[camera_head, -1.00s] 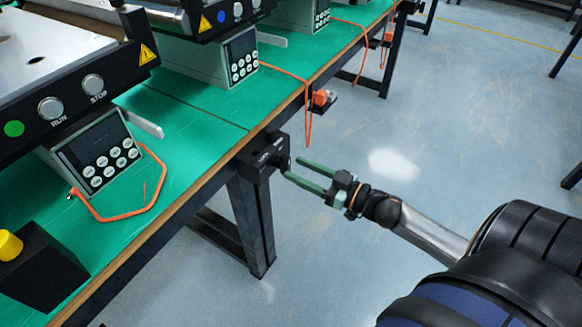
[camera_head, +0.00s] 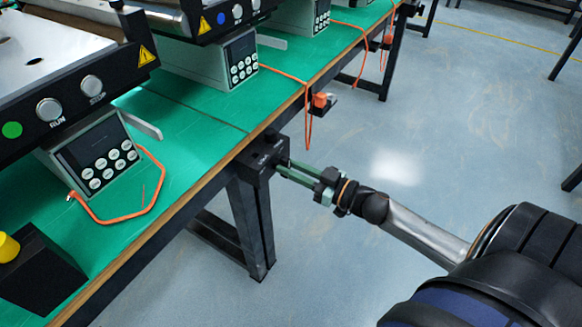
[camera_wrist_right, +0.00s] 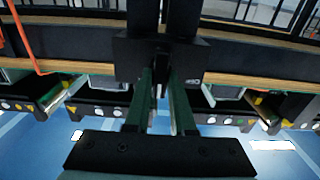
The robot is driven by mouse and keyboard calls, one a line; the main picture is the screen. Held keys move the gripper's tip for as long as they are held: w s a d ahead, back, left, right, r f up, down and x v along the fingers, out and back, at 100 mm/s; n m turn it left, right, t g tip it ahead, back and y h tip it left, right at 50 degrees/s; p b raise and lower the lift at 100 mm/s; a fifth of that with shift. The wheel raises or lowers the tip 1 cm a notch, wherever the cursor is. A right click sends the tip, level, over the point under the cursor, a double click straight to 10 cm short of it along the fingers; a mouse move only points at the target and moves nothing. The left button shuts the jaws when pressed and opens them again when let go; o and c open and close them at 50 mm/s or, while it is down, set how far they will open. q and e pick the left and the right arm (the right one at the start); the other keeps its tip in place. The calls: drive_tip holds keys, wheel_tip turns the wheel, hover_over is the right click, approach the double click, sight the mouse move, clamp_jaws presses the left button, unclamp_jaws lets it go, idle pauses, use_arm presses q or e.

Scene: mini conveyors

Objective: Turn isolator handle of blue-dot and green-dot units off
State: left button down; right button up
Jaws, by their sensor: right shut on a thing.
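The green-dot unit, marked by a green dot (camera_head: 12,129), stands on the left of the bench. The blue-dot unit, marked by a blue dot (camera_head: 221,17), stands behind it. A black isolator box (camera_head: 256,163) is mounted at the bench's front edge, right of the green-dot unit. My right gripper (camera_head: 284,169) reaches it from the right, its green fingers shut on the isolator handle at its front. The handle is mostly hidden by the fingers, so its angle cannot be told. The right wrist view shows the fingers (camera_wrist_right: 160,85) against the dark box (camera_wrist_right: 135,55). My left gripper is not in view.
A black block with a yellow button (camera_head: 8,247) sits at the near left bench corner. Orange cords (camera_head: 150,205) lie on the bench and hang over its edge.

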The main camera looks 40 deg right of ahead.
clamp_jaws()
drive_tip(key=shift+s+a+f+n+p, duration=0.1)
drive_tip(key=shift+n+p, duration=0.35)
drive_tip(key=shift+n, duration=2.55)
drive_tip(key=shift+a+f+n+p, duration=0.15)
drive_tip(key=shift+n+p, duration=0.3)
drive_tip(key=shift+n, duration=2.55)
drive_tip(key=shift+s+a+f+n+p, duration=0.1)
drive_tip(key=shift+n+p, duration=0.35)
drive_tip(key=shift+n, duration=2.55)
drive_tip(key=o, duration=0.7)
unclamp_jaws()
